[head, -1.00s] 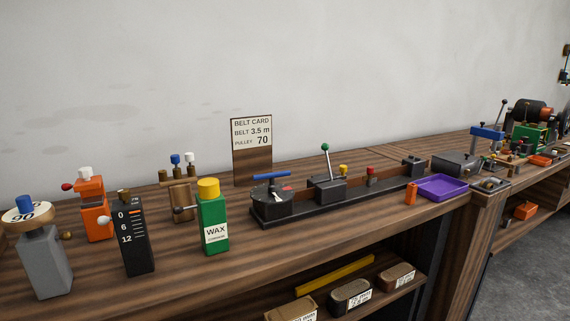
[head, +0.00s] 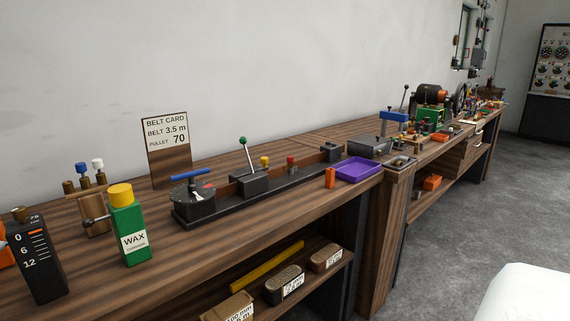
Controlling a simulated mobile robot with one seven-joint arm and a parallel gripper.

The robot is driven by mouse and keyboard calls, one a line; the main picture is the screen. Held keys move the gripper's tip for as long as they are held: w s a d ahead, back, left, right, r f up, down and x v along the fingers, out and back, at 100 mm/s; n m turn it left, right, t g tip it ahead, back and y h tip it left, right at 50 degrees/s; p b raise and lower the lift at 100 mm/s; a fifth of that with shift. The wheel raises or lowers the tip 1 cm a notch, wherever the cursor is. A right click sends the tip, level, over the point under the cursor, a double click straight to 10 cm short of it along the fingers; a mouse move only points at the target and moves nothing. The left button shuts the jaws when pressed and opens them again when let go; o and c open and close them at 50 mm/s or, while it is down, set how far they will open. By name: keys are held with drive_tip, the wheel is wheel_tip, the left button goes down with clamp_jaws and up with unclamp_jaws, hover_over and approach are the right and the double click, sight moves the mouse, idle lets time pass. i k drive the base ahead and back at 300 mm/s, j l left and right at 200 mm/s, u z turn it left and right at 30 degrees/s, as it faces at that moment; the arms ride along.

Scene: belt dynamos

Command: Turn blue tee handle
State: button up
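A blue bar-shaped handle (head: 190,174) lies across the top of a round black dial unit (head: 193,198) at the left end of a long black base on the bench. A small red mark shows beside it on the dial. Another blue bar-shaped piece (head: 394,116) stands farther right, above the bench near the green machine. I cannot tell from here which of the two is the tee handle. My gripper is not in view.
A green-knobbed lever (head: 243,142), a purple tray (head: 359,170) and an orange cylinder (head: 330,177) are right of the dial. A green wax bottle (head: 128,229) and a black gauge block (head: 37,265) stand left. The grey floor (head: 450,210) is open at right.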

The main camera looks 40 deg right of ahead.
sight(190, 174)
drive_tip(key=i+j+z, duration=0.15)
drive_tip(key=j+z, duration=0.2)
drive_tip(key=j, duration=0.15)
drive_tip(key=i+j+z, duration=0.1)
drive_tip(key=j+z, duration=0.2)
drive_tip(key=j, duration=0.2)
drive_tip(key=i, duration=0.5)
